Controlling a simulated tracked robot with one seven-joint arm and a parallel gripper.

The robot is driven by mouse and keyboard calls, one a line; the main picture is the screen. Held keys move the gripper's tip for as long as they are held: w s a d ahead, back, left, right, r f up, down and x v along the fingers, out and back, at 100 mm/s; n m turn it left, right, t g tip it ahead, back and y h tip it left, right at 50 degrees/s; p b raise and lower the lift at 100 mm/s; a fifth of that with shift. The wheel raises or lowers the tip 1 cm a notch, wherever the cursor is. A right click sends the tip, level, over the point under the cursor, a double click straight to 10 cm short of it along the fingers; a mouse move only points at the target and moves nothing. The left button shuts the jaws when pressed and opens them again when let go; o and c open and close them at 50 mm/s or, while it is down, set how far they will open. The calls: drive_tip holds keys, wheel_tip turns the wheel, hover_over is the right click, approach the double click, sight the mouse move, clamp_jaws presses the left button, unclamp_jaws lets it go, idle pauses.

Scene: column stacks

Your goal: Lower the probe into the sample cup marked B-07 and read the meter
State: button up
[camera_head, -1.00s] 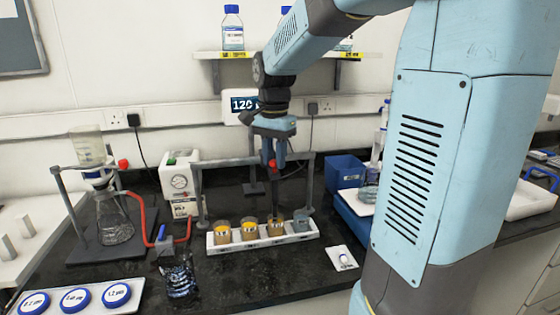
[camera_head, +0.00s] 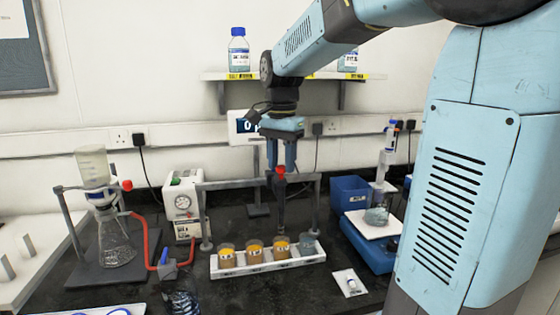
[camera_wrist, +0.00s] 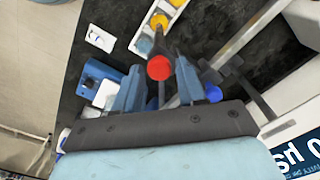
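My gripper (camera_head: 281,170) is shut on the probe (camera_head: 282,205), a thin dark rod with a red knob. The probe hangs upright over the third cup from the left (camera_head: 281,246), its tip near the rim and seemingly just above it. The red knob also shows between my fingers in the wrist view (camera_wrist: 160,67). Two more amber cups (camera_head: 227,254) (camera_head: 254,250) and a bluish cup (camera_head: 308,243) stand in the white rack (camera_head: 270,267). Their labels are too small to read. The meter (camera_head: 243,126) shows a 0, partly hidden by my wrist.
A grey frame (camera_head: 203,215) stands around the rack. A flask with a red hose (camera_head: 117,250) and a white gauge box (camera_head: 184,205) are left. A blue bin (camera_head: 350,193) and a blue balance (camera_head: 371,250) are right. A small white card (camera_head: 350,283) lies in front.

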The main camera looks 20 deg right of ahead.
drive_tip(key=shift+r, duration=0.1)
wheel_tip(320, 180, up, 14)
drive_tip(key=shift+f, duration=0.25)
idle(0.5)
